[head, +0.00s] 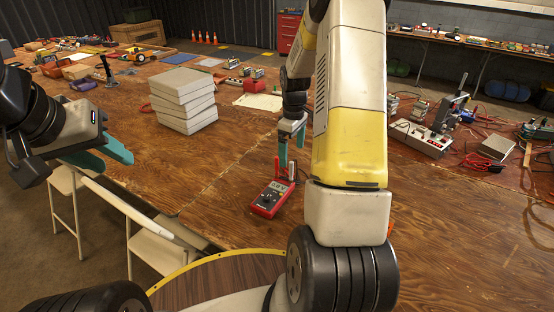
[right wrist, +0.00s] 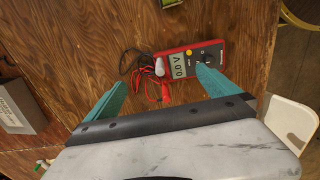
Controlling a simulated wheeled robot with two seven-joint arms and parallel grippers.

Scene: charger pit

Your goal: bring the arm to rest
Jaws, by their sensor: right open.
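My right arm (head: 348,110) reaches down over the table in the head view. Its gripper (head: 290,150) is just behind a red multimeter (head: 271,198), with teal fingers pointing down. In the right wrist view the gripper (right wrist: 160,92) is open, with nothing between its fingers. The multimeter (right wrist: 184,66) lies beyond the fingertips there, its display reading about 0.0 V, with red and black leads beside it. I cannot tell whether a finger touches it. My left gripper (head: 118,150) hangs at the left of the head view, teal fingers apart and empty.
The wooden table (head: 240,215) has free room at its middle. A stack of pale slabs (head: 184,98) stands at left of centre. Cables and a grey device (head: 421,137) crowd the right side. White folding chairs (head: 160,250) stand by the near left edge.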

